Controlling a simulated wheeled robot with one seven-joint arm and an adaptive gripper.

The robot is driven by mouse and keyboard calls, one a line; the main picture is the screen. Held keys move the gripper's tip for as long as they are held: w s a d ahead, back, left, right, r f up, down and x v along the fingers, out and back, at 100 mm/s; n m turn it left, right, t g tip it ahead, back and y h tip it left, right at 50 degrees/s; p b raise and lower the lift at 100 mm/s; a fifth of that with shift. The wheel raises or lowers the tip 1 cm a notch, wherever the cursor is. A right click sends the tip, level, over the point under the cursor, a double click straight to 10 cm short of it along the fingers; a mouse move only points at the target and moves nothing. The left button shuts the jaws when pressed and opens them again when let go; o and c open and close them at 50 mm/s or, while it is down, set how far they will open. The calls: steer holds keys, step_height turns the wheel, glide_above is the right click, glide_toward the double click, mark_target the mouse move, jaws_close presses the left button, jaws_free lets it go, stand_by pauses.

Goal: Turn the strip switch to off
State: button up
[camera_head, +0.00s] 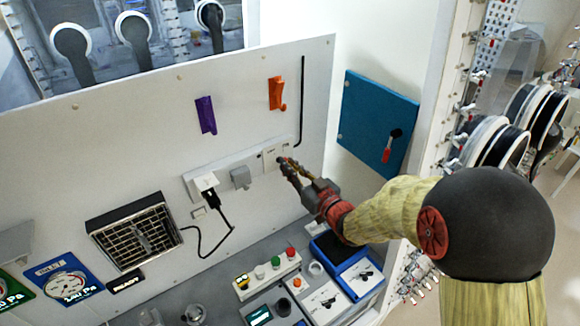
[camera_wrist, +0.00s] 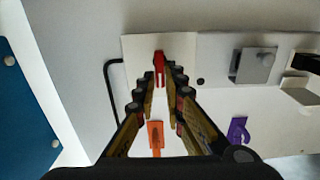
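The white power strip (camera_head: 226,172) runs along the upright panel, and its right end carries a pale switch plate (camera_head: 268,155). In the wrist view, where the scene appears upside down, a small red switch (camera_wrist: 159,67) shows on the strip (camera_wrist: 215,48). My gripper (camera_head: 286,164) is at the right end of the strip. In the wrist view my gripper (camera_wrist: 159,78) is open, with one finger on each side of the red switch and nothing held. I cannot tell whether a fingertip touches it. In the head view the red switch is hidden by the fingers.
Orange (camera_head: 276,93) and purple (camera_head: 205,115) hooks hang above. A blue panel (camera_head: 377,122) is at right. Button boxes (camera_head: 267,274) stand on the bench below.

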jaws_close()
steer(key=shift+b, duration=0.35)
steer(key=n+b, duration=0.2)
steer(key=b, duration=0.1)
steer(key=n+b, duration=0.2)
steer(key=b, duration=0.1)
steer(key=n+b, duration=0.2)
steer(key=b, duration=0.1)
steer(key=shift+s+a+f+b, duration=0.2)
steer(key=shift+a+b, duration=0.1)
steer(key=shift+b, duration=0.1)
steer(key=shift+r, duration=0.1)
steer(key=o, duration=0.5)
jaws_free()
